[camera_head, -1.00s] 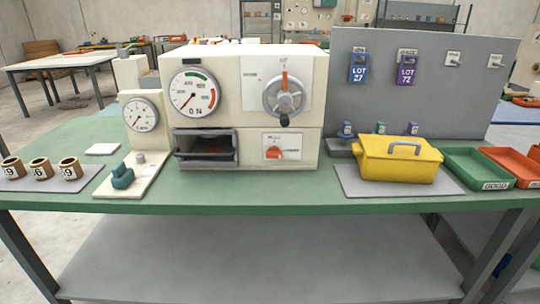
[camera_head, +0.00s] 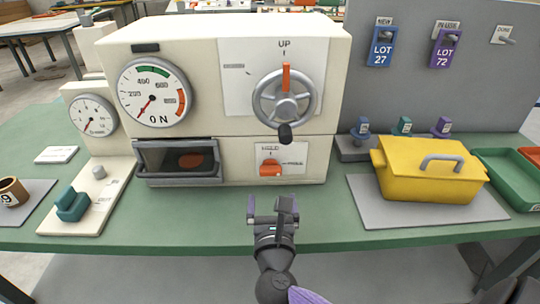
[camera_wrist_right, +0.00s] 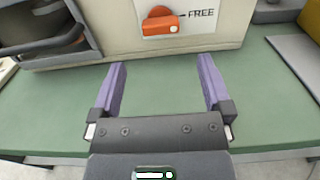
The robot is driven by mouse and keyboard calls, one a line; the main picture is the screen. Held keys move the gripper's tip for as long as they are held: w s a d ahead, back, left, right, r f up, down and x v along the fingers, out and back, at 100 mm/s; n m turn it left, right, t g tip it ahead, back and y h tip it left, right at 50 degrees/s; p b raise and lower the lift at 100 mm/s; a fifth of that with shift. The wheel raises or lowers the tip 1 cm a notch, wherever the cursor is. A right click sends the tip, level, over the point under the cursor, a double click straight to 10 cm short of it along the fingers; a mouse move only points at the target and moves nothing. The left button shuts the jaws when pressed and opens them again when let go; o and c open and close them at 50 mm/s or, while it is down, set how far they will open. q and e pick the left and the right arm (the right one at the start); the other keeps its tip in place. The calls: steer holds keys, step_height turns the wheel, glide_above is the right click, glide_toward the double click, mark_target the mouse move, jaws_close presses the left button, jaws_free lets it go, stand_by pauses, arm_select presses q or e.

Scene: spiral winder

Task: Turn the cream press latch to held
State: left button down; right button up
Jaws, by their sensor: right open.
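The cream press (camera_head: 225,100) stands on the green bench. Its orange latch (camera_head: 270,168) is on a white plate low on the front right, with HOLD printed above and FREE to the right. In the right wrist view the latch (camera_wrist_right: 160,25) lies sideways, its bar level with the word FREE. My right gripper (camera_head: 272,208) is open and empty in front of the press, over the bench's front edge and apart from the latch. Its two purple fingers (camera_wrist_right: 162,68) point toward the press below the latch. My left gripper is not in view.
A grey handwheel (camera_head: 284,97) with a dark knob is above the latch. An open drawer bay (camera_head: 178,178) is left of it. A yellow lidded box (camera_head: 430,170) stands on a grey mat to the right. The bench before the latch is clear.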

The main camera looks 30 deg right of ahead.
mark_target(269, 175)
steer(key=b+x, duration=0.2)
steer(key=x, duration=0.6)
steer(key=shift+f, duration=0.1)
steer(key=shift+w+d, duration=0.35)
steer(key=shift+w, duration=0.1)
steer(key=c, duration=1.2)
steer(key=shift+o, duration=0.2)
steer(key=shift+r+n+p, duration=0.2)
steer(key=shift+n+p, duration=0.6)
steer(key=n+p, duration=0.2)
steer(key=shift+n, duration=0.3)
steer(key=n+p, duration=0.2)
steer(key=n, duration=0.1)
steer(key=shift+a+n, duration=0.15)
steer(key=shift+n, duration=0.15)
steer(key=shift+n+p, duration=0.35)
steer(key=shift+n, duration=0.15)
steer(key=n+p, duration=0.1)
steer(key=n, duration=0.3)
steer(key=shift+f+p, duration=0.2)
steer(key=shift+p, duration=0.2)
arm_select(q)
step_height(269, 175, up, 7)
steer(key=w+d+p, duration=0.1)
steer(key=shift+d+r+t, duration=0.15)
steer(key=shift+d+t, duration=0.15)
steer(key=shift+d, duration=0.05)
arm_select(e)
steer(key=shift+f+n, duration=0.15)
steer(key=shift+n, duration=2.65)
